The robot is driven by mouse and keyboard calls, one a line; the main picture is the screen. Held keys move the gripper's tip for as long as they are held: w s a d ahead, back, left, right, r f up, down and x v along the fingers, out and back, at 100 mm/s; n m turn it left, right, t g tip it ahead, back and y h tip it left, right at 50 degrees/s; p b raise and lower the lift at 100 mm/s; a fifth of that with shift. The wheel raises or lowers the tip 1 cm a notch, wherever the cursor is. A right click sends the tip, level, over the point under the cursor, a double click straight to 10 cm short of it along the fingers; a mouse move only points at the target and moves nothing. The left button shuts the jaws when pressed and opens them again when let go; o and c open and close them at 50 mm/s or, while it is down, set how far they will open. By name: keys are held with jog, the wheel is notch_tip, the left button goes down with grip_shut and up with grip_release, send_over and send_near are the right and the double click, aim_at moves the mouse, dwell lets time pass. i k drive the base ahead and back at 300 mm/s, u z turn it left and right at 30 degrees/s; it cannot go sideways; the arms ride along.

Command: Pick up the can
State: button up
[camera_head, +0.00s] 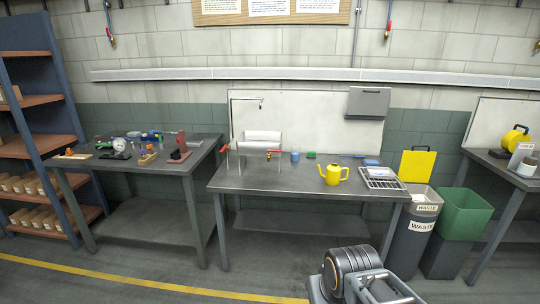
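A yellow can (333,175) with a spout and a handle stands upright on the middle grey workbench (270,181), right of its centre. Its spout points left and its handle is at the right. Nothing touches it from above. Part of my arm shows at the bottom edge, in front of the bench and well away from the can. My gripper is not in view.
A wire tray (381,178) lies right of the can. A blue cup (295,157) and a green item (311,155) stand behind it. A grey waste bin (411,239) and a green bin (465,215) stand beside the bench. The bench's front left is clear.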

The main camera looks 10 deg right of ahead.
aim_at(332, 177)
jog(key=i, duration=2.65)
jog(key=z, duration=1.25)
